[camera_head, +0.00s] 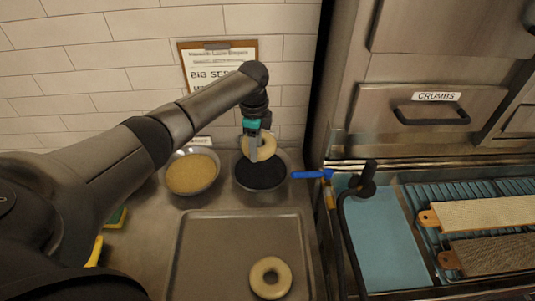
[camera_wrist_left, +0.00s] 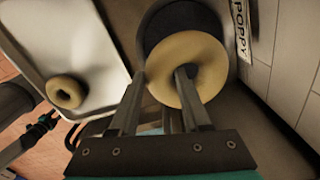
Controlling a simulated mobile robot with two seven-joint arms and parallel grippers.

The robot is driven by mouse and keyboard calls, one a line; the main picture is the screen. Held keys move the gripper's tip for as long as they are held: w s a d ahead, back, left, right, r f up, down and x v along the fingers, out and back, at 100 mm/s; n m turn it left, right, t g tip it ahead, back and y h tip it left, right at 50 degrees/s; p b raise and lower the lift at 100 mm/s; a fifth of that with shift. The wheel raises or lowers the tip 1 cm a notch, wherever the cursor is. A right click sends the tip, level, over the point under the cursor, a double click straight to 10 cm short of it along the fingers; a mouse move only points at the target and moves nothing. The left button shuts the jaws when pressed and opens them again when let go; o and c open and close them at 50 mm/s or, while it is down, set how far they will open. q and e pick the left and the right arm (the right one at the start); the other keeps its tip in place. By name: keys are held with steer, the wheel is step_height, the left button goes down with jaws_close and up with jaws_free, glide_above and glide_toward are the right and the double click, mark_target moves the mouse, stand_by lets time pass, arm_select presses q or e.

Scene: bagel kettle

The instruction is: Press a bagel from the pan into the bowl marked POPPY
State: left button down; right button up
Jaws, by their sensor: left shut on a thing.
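My left gripper (camera_head: 255,150) is shut on a pale ring bagel (camera_head: 264,147) above the bowl of black seeds (camera_head: 261,186). In the left wrist view, one finger of the gripper (camera_wrist_left: 160,80) passes into the bagel's (camera_wrist_left: 207,62) hole and the other is outside its ring. The bagel overlaps the dark bowl (camera_wrist_left: 165,22) there; I cannot tell whether it touches the seeds. A POPPY label (camera_wrist_left: 242,28) is beside this bowl. Another bagel (camera_head: 270,277) lies on the metal pan (camera_head: 215,245). A dark shape low left in the wrist view may be my right arm; its jaws are unclear.
A bowl of pale seeds (camera_head: 192,172) stands left of the black-seed bowl. A blue handle (camera_head: 312,174) and a black curved pipe (camera_head: 345,230) are to the right. A CRUMBS drawer (camera_head: 425,118) and two boards (camera_head: 490,213) are farther right. The wall is close behind the bowls.

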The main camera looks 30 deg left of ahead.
arm_select(q)
steer(key=shift+w+a+f, duration=0.1)
steer(key=shift+w+f, duration=0.1)
steer(key=shift+w, duration=0.05)
steer(key=shift+s+f+b, duration=0.1)
steer(key=shift+f+b, duration=0.75)
steer(key=shift+b, duration=0.2)
step_height(320, 180, down, 5)
steer(key=b, duration=0.5)
steer(key=shift+r, duration=0.15)
steer(key=shift+f, duration=0.4)
steer(key=shift+f+b, duration=0.75)
steer(key=shift+f, duration=0.6)
steer(key=shift+f, duration=0.4)
steer(key=shift+r, duration=0.1)
